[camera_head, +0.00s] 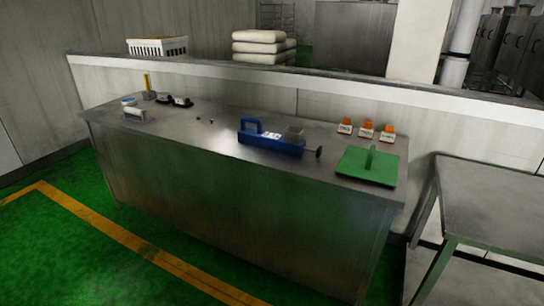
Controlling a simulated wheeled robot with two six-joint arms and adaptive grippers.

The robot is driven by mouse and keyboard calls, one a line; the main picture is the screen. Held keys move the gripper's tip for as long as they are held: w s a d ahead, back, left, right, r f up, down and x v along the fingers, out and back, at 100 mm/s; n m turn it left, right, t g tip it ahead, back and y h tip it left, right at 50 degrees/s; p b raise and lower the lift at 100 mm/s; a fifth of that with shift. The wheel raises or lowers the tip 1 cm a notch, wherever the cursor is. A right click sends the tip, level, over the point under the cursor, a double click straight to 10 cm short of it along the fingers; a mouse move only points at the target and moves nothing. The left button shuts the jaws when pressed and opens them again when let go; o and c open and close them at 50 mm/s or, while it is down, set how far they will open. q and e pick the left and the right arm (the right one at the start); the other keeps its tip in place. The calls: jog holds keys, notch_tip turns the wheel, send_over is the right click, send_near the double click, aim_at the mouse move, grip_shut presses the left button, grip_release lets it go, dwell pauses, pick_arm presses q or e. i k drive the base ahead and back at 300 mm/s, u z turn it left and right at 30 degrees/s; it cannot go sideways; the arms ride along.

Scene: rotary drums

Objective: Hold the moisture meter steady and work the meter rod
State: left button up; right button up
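The blue moisture meter (272,139) lies on the steel counter (225,121), right of its middle and near the front edge. It has a blue handle loop at its left end and a grey box-shaped hopper (294,134) on top at the right. The meter rod (318,152) sticks out of the right end and shows a dark round knob. Neither of my grippers shows in the head view, and nothing touches the meter.
A green plate with an upright handle (366,167) lies right of the meter. Several orange-topped containers (366,130) stand behind it. Small items (136,113) sit at the counter's left end. A low wall (300,85) runs behind. A second steel table (490,205) stands at right.

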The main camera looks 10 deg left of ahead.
aim_at(318, 151)
jog(key=u, duration=1.15)
jog(key=i, duration=1.35)
jog(key=z, duration=0.8)
jog(key=i, duration=0.9)
jog(key=z, duration=0.85)
